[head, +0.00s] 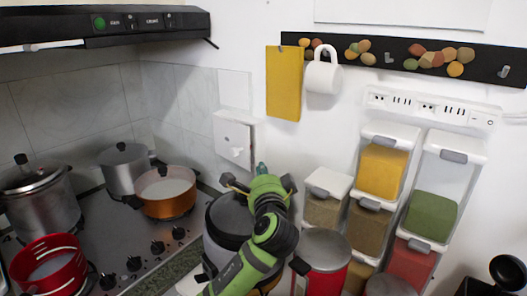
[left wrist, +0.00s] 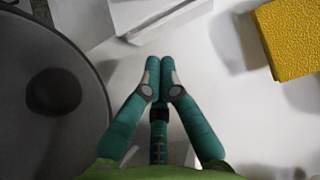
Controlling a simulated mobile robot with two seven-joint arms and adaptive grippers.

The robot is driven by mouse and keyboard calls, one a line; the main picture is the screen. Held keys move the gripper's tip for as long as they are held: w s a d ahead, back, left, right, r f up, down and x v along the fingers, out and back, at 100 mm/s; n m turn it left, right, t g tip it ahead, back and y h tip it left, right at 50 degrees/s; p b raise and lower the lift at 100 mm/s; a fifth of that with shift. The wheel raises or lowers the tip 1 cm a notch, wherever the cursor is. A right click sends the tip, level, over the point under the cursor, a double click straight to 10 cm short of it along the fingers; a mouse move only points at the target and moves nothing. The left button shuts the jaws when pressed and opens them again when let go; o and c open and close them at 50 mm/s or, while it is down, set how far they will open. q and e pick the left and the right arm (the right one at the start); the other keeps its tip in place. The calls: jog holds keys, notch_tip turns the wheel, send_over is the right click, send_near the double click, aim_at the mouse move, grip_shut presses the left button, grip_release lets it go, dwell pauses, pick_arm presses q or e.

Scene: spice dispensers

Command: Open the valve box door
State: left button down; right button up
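The valve box (head: 235,138) is a small white box on the wall, right of the stove, with a small white knob-like part on its front. Its door looks closed. Part of what appears to be the same white box shows at the top of the left wrist view (left wrist: 158,14). My left gripper (head: 262,168) is below and right of the box, apart from it. In the left wrist view its teal fingers (left wrist: 160,66) meet at the tips with nothing between them. My right gripper is not in view.
A large lidded pot (head: 230,218) stands close left of my left arm. Spice dispensers (head: 384,170) are to the right. A yellow board (head: 284,84) and white mug (head: 323,74) hang above. Pots stand on the stove (head: 110,235). Wall around the box is mostly clear.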

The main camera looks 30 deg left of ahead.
aim_at(256, 150)
pick_arm(q)
jog(key=w+a, duration=0.1)
jog(key=w+a+r+p, duration=0.1)
jog(key=a, duration=0.1)
jog(key=shift+w+a, duration=0.1)
jog(key=shift+w, duration=0.05)
jog(key=x, duration=0.2)
jog(key=p+x, duration=0.1)
jog(key=shift+w+f, duration=0.1)
jog(key=shift+f, duration=0.15)
jog(key=shift+w+a+f, duration=0.1)
jog(key=shift+w+a, duration=0.15)
jog(key=shift+w, duration=0.3)
jog(key=shift+a, duration=0.1)
jog(key=shift+w, duration=0.1)
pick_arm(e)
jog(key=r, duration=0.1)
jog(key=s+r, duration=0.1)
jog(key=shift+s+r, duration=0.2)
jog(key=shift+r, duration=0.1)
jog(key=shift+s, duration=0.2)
